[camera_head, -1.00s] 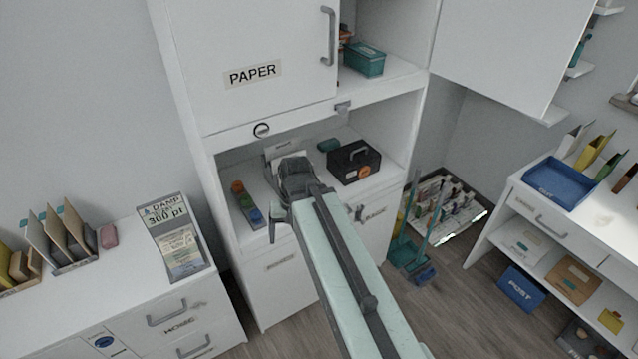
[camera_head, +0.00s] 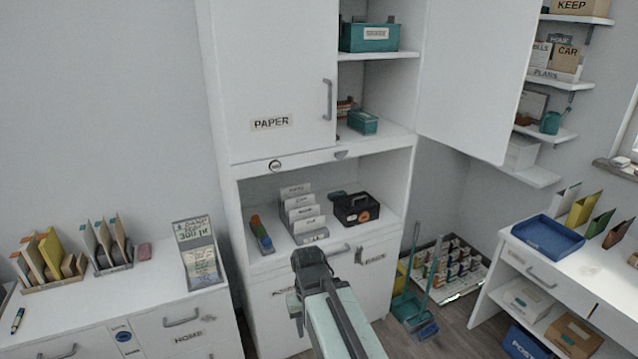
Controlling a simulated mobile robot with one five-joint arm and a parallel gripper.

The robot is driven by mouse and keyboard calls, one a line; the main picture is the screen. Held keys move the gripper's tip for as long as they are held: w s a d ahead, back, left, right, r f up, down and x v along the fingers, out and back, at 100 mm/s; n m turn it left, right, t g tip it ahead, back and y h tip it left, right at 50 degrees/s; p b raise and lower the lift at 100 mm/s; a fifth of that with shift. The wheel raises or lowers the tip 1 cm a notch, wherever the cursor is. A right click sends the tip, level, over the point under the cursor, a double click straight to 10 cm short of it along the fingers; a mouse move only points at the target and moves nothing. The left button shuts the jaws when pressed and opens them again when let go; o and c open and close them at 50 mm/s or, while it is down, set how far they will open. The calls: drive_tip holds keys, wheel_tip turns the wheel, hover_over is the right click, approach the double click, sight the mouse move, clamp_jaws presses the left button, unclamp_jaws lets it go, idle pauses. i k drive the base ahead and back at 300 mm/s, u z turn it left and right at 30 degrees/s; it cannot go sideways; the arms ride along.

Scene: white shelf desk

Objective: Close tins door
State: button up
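The tall white cabinet (camera_head: 222,190) has an upper right door (camera_head: 478,85) that stands wide open, swung out to the right. No label shows on the face turned to me, so I cannot read whether it is the tins door. Behind the opening, one shelf holds a teal box (camera_head: 370,38) and a lower one a small teal basket (camera_head: 362,122). The left upper door, marked PAPER (camera_head: 271,122), is shut. My gripper (camera_head: 308,262) is low, in front of the lower cabinet doors, well below and left of the open door. Its fingertips are hidden from behind.
The cabinet's open middle niche holds a file rack (camera_head: 303,215) and a black toolbox (camera_head: 356,208). A teal broom and dustpan (camera_head: 408,305) stand on the floor at right. A desk with a blue tray (camera_head: 548,238) is at far right, a drawer unit (camera_head: 150,310) at left.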

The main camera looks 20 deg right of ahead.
sight(477, 53)
drive_tip(key=z, duration=0.6)
drive_tip(key=i, duration=1.4)
drive_tip(key=u, duration=0.35)
